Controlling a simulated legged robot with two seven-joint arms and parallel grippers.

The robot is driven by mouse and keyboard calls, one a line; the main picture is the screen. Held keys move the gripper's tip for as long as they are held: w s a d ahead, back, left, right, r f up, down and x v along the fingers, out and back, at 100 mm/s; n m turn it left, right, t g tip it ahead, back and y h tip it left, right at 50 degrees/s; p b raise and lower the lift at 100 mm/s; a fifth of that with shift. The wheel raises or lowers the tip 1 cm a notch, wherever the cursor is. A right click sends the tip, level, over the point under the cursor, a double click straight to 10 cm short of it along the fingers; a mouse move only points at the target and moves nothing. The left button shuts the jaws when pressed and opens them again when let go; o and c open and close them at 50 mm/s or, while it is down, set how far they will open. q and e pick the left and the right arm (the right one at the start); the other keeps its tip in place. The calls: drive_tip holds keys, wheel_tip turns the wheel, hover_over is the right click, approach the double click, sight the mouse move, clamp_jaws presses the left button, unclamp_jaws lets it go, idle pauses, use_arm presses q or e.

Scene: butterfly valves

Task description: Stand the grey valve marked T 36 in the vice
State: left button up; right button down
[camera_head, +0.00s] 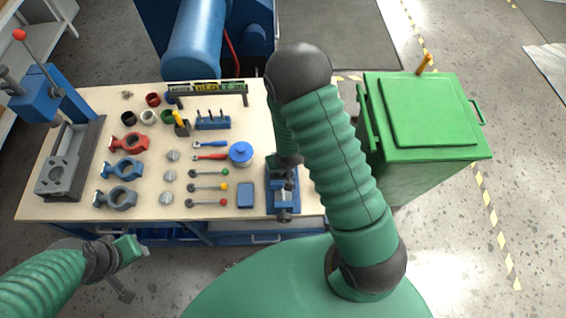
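The grey valve (118,197) lies on the bench as the nearest of three ring-shaped valve bodies; any marking on it is too small to read. The blue vice (284,197) stands at the bench's right front, and no valve shows in it. My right arm reaches over the vice from the right, and its gripper (287,161) is at the vice's far side, partly hidden by my forearm; its fingers are not clear. My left gripper (133,268) is in front of the bench's front edge, below the grey valve and apart from it, with nothing visibly held.
A red valve (130,143) and a blue valve (123,169) lie behind the grey one. A press (70,160) stands left; a green bin (425,115) stands right.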

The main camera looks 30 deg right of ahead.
drive_tip(key=shift+w+a+r, duration=0.1)
drive_tip(key=shift+w+r, duration=0.05)
drive_tip(key=shift+r, duration=0.05)
drive_tip(key=shift+d, duration=0.25)
drive_tip(key=shift+c, duration=1.3)
unclamp_jaws()
drive_tip(key=shift+s+a, duration=0.2)
drive_tip(key=shift+s, duration=0.05)
drive_tip(key=p+v, duration=1.3)
drive_tip(key=v, duration=0.3)
drive_tip(key=shift+r, duration=0.3)
drive_tip(key=shift+f, duration=0.1)
